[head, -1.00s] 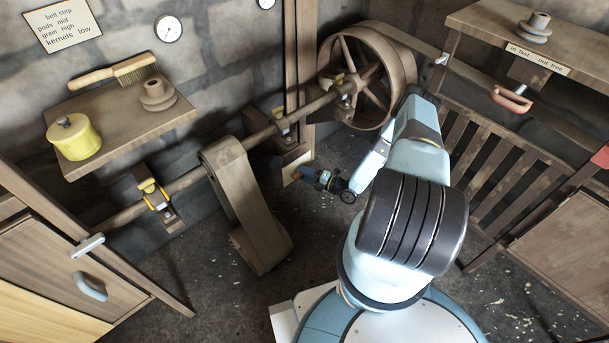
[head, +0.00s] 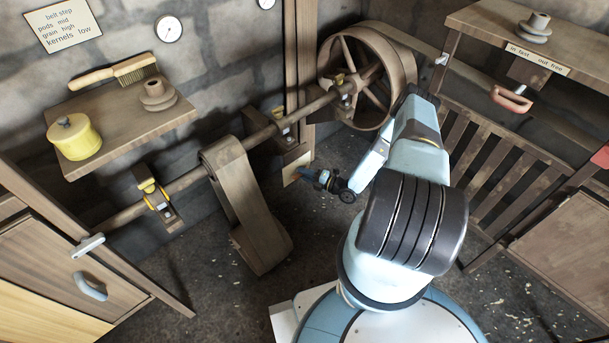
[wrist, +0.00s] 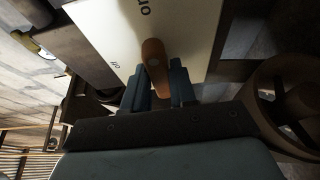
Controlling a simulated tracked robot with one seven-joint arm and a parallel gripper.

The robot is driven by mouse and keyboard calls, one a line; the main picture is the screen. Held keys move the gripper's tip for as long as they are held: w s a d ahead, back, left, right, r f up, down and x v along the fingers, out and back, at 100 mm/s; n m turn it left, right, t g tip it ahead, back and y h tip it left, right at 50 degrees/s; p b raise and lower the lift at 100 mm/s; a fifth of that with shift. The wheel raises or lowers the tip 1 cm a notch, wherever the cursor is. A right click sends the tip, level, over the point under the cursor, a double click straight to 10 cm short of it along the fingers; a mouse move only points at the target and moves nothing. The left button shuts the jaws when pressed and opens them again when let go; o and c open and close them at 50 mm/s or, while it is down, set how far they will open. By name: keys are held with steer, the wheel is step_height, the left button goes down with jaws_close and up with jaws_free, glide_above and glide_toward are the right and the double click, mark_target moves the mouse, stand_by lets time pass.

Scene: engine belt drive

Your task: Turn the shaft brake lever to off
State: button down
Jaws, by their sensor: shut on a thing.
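The shaft brake lever is a short orange-brown handle (wrist: 154,60), seen in the wrist view against a cream plate (wrist: 105,30). Dark lettering shows on the plate, partly cut off by the frame's top edge and small at the lower left. My gripper (wrist: 159,82) has its two dark blue fingers on either side of the handle, shut on it. In the head view my gripper (head: 306,174) is low in front of the wooden post, at the cream plate (head: 296,167). The lever is hidden there behind the fingers.
A long shaft (head: 258,137) with a spoked wheel (head: 350,75) runs above and behind my gripper. A wide belt (head: 245,205) hangs to the left. A slatted wooden gate (head: 500,165) stands right of my arm. Open floor lies below the gripper.

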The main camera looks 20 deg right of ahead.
steer(key=shift+s+a+n+g, duration=0.1)
steer(key=shift+n+g, duration=0.2)
steer(key=shift+n, duration=0.4)
steer(key=shift+s+a+r+n+h, duration=0.1)
steer(key=shift+n+h, duration=1.15)
steer(key=shift+n, duration=0.75)
steer(key=shift+s+a+n+h, duration=0.1)
steer(key=shift+n+h, duration=1.2)
steer(key=shift+n, duration=0.7)
steer(key=shift+a+r+n+h, duration=0.1)
steer(key=shift+n+h, duration=1.15)
steer(key=shift+n, duration=0.75)
steer(key=c, duration=1)
jaws_free()
steer(key=shift+w+d, duration=0.1)
steer(key=shift+w, duration=0.05)
steer(key=v, duration=1.3)
steer(key=shift+s, duration=0.45)
